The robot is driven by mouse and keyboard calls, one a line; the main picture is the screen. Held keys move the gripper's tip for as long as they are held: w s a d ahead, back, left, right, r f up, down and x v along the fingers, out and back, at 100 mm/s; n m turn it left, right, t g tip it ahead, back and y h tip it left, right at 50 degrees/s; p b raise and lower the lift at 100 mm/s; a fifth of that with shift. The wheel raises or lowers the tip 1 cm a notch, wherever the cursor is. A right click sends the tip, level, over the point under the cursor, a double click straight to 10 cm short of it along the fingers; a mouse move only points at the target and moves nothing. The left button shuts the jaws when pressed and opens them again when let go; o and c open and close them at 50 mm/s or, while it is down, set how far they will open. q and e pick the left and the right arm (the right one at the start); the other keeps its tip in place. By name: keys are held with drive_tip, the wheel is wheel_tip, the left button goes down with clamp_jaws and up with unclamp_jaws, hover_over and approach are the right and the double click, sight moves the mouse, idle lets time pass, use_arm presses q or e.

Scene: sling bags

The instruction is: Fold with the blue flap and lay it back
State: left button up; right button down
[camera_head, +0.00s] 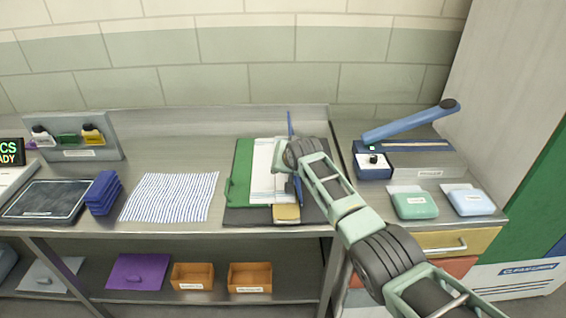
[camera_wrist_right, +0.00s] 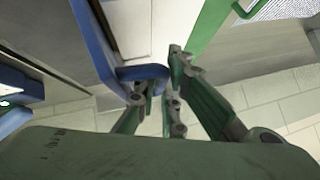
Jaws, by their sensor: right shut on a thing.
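The blue flap (camera_head: 290,124) stands raised, nearly edge-on in the head view, at the right of the white sheet (camera_head: 262,165). The green flap (camera_head: 241,170) lies at the sheet's left. A dark mat (camera_head: 245,216) lies beneath them, with a tan piece (camera_head: 287,213) at the front. My right arm hides part of the flap in the head view. My left gripper is out of view.
Left on the steel bench are a striped cloth (camera_head: 170,197), blue folded cloths (camera_head: 103,193) and a dark tablet (camera_head: 48,201). At right stand a device with a raised blue lever (camera_head: 410,122), a green pack (camera_head: 414,205) and a pale blue pack (camera_head: 472,202).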

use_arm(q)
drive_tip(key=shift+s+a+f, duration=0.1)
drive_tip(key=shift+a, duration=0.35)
use_arm(e)
drive_tip(key=shift+a+f, duration=0.15)
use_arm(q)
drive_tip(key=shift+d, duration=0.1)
use_arm(e)
drive_tip(key=c, duration=2.1)
unclamp_jaws()
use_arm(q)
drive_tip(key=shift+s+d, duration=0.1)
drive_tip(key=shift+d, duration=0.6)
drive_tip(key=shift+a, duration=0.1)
use_arm(e)
drive_tip(key=shift+v, duration=1.1)
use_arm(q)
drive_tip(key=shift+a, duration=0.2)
use_arm(e)
drive_tip(key=v, duration=0.9)
drive_tip(key=shift+s+r, duration=0.25)
drive_tip(key=shift+r, duration=0.05)
